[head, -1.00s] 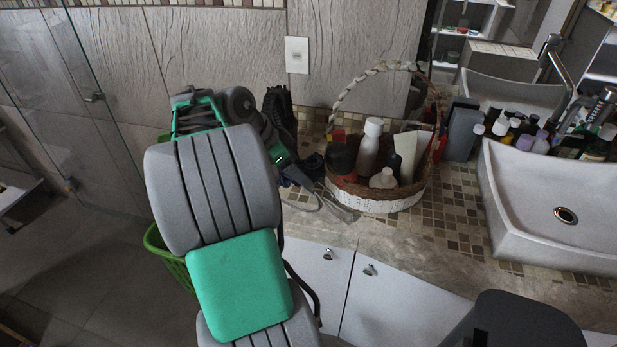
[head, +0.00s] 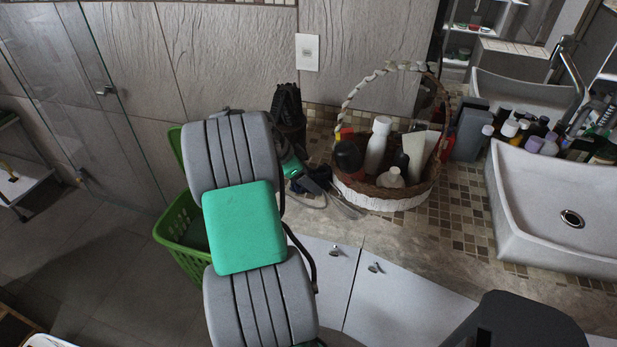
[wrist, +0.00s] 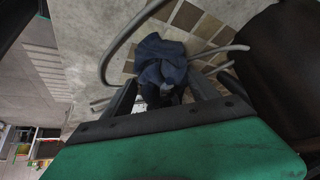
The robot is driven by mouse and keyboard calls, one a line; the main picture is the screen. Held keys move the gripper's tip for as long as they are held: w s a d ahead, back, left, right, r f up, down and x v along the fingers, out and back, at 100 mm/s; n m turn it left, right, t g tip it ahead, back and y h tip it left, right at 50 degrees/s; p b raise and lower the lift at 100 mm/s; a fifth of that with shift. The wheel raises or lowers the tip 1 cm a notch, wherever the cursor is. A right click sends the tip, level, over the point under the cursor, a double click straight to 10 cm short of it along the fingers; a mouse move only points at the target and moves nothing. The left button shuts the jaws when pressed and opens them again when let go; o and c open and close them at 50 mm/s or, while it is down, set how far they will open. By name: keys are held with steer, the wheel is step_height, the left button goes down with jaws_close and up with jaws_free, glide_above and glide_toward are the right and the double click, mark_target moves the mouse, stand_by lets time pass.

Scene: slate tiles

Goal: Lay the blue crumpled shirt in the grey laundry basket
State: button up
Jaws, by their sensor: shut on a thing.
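The blue crumpled shirt (wrist: 160,58) is a small, dark blue bundle in the wrist view. My gripper (wrist: 163,85) is shut on its near part, with a dark finger on each side; the rest bulges out beyond the fingertips. The cloth is just over or touching the counter; I cannot tell which. In the head view my arm largely hides the gripper, and a dark blue patch (head: 302,184) shows beside it at the counter's left end. I see no grey laundry basket; a green plastic basket (head: 178,228) stands on the floor at left, partly behind my arm.
A wicker basket (head: 385,203) of bottles with a tall handle stands right of the gripper. A grey loop of cord or tubing (wrist: 118,45) lies around the shirt. The white sink (head: 540,205) and more bottles are farther right. Floor at left is mostly clear.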

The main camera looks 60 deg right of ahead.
steer(key=o, duration=1.4)
